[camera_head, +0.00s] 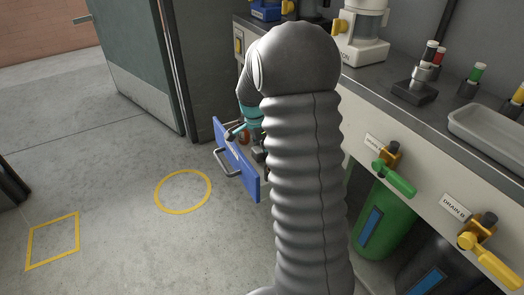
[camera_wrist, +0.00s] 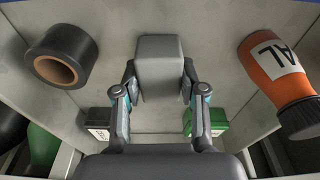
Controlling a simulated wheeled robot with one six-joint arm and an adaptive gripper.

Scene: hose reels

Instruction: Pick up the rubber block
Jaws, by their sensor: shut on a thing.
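The rubber block is a grey block (camera_wrist: 160,62) at the upper middle of the wrist view. My gripper (camera_wrist: 160,82) has one finger on each side of it and is shut on it. The block and gripper are over or inside an open drawer with a blue front (camera_head: 236,165). In the head view my arm hides the block and most of the gripper. I cannot tell whether the block touches the drawer floor.
Around the block lie a black tape roll (camera_wrist: 62,54), an orange labelled bottle (camera_wrist: 279,80), a green box (camera_wrist: 212,122) and a white-labelled box (camera_wrist: 98,122). A bench with a grey tray (camera_head: 490,135) and drain valves stands right. Floor at left is clear.

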